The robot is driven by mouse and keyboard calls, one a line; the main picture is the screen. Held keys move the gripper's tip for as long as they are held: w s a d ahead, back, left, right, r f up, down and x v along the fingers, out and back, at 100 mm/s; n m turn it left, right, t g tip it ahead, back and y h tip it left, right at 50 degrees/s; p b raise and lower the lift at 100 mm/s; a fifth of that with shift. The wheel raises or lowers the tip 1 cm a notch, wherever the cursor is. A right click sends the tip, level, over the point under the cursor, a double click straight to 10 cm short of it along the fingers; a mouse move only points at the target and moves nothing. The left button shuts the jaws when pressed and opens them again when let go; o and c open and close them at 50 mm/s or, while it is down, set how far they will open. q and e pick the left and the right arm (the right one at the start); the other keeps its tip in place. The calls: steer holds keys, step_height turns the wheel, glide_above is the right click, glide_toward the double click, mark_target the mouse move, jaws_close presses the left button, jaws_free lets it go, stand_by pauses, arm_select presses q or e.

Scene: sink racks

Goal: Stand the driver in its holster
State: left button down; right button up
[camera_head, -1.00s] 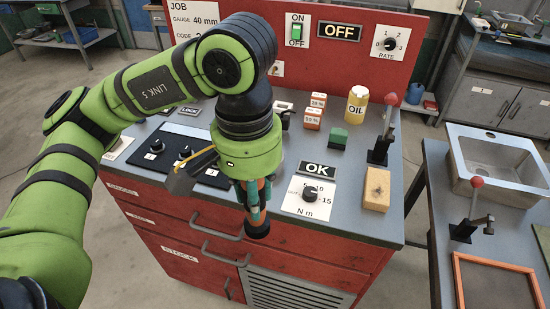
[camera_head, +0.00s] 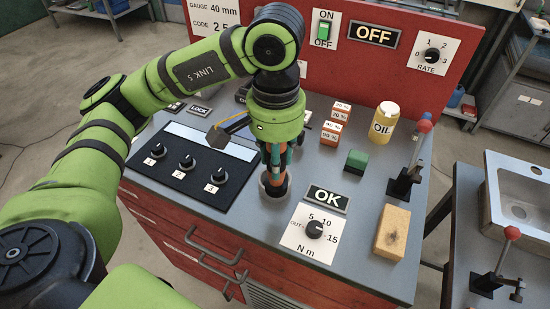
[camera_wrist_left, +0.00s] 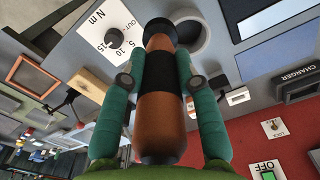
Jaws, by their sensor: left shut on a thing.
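The driver (camera_wrist_left: 160,115), orange with a black band, is held lengthwise between the teal fingers of my left gripper (camera_wrist_left: 156,80). In the head view my left gripper (camera_head: 274,168) points down over the bench with the driver upright in it, partly hidden by the fingers. The holster, a round grey ring (camera_head: 265,187), is directly below and around the driver's lower end in that view. In the wrist view the holster (camera_wrist_left: 204,38) shows a dark opening just beside the driver's far end. My right gripper is not in view.
A panel with three black knobs (camera_head: 180,171) lies left of the holster. The OK sign (camera_head: 327,199) and torque dial (camera_head: 312,236) lie right of it.

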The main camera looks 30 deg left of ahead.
arm_select(q)
steer(key=w+a+f+p, duration=0.1)
steer(key=f, duration=0.1)
steer(key=w+a+f, duration=0.1)
steer(key=w+f, duration=0.1)
steer(key=w+f+p, duration=0.1)
steer(key=f, duration=0.2)
steer(key=shift+w+a+p, duration=0.3)
steer(key=shift+a+p, duration=0.05)
steer(key=shift+a, duration=0.05)
steer(key=shift+f+b, duration=0.2)
steer(key=shift+b, duration=0.1)
steer(key=c, duration=0.9)
jaws_free()
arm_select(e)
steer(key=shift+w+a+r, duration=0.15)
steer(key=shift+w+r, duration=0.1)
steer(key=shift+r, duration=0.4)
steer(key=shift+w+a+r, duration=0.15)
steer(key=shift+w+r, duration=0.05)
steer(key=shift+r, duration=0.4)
arm_select(q)
steer(key=shift+r, duration=0.1)
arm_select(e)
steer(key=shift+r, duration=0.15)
